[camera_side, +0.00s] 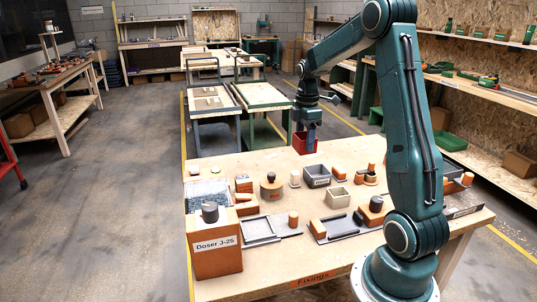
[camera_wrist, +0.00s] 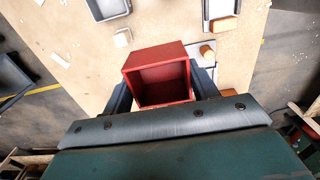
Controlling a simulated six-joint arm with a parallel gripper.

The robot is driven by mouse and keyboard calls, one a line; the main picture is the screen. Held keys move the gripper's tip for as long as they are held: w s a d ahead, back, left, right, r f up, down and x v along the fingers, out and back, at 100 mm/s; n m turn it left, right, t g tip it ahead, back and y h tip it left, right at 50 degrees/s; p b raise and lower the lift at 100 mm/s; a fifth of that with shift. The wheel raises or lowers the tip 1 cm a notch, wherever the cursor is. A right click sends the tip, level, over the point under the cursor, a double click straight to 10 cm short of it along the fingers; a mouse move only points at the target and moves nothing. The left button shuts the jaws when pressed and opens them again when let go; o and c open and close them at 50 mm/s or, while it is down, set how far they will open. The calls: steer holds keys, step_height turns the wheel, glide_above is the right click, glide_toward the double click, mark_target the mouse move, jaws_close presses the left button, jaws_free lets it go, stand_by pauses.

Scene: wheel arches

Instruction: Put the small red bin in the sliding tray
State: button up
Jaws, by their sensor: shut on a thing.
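My gripper (camera_side: 310,136) is shut on the small red bin (camera_side: 300,141) above the far edge of the table. In the wrist view the red bin (camera_wrist: 158,53) sits between the dark fingers of my gripper (camera_wrist: 162,90), its open side facing the camera and its inside looking empty. A flat grey tray (camera_side: 260,229) with an orange peg beside it lies near the front left of the table, well apart from the bin. A similar grey railed piece (camera_side: 343,228) lies to its right. I cannot tell which one is the sliding tray.
The wooden table (camera_side: 270,264) holds a grey bin (camera_side: 316,177), a beige bin (camera_side: 338,197), a round wooden block (camera_side: 271,188) and an orange box labelled Doser J-25 (camera_side: 217,255). Two carts (camera_side: 262,96) stand behind the table. Bare tabletop shows near its far edge.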

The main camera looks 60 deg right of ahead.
steer(key=shift+w+a+r+m, duration=0.1)
steer(key=shift+w+a+m, duration=0.2)
steer(key=shift+a+m, duration=0.15)
steer(key=shift+w+a+m, duration=0.25)
steer(key=shift+a+m, duration=0.1)
steer(key=shift+a, duration=0.15)
steer(key=w+a+m, duration=0.3)
steer(key=a+m, duration=0.4)
steer(key=a, duration=0.1)
steer(key=r+m, duration=0.1)
steer(key=m, duration=0.8)
glide_above(257, 229)
steer(key=shift+r, duration=0.1)
step_height(257, 229, down, 16)
steer(key=shift+f, duration=0.1)
steer(key=shift+f, duration=0.1)
steer(key=shift+f, duration=1.8)
